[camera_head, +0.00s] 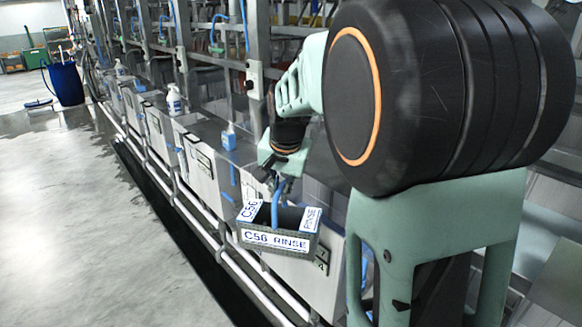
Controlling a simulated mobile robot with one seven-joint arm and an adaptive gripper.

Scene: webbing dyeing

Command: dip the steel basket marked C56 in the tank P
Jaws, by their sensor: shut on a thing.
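The steel basket (259,258) is a grey open box with white labels reading "C56" and "C56 RINSE". It hangs tilted from its blue handle (277,203). My gripper (284,174) is shut on the top of the handle, with the basket below it. The basket hangs on the walkway side of the tank row, in front of a tank front with a dark plate (322,259); its exact height over any rim is hard to tell. Tank P cannot be picked out for sure, as the plate letters are too small or partly covered. My arm hides much of the right side.
A row of steel tanks (198,168) runs back to the left, with white pipes (205,236) along its foot. A blue bottle (229,137) and a white bottle (174,99) stand on it. Steel posts (257,50) rise behind. The grey floor (80,220) at left is clear.

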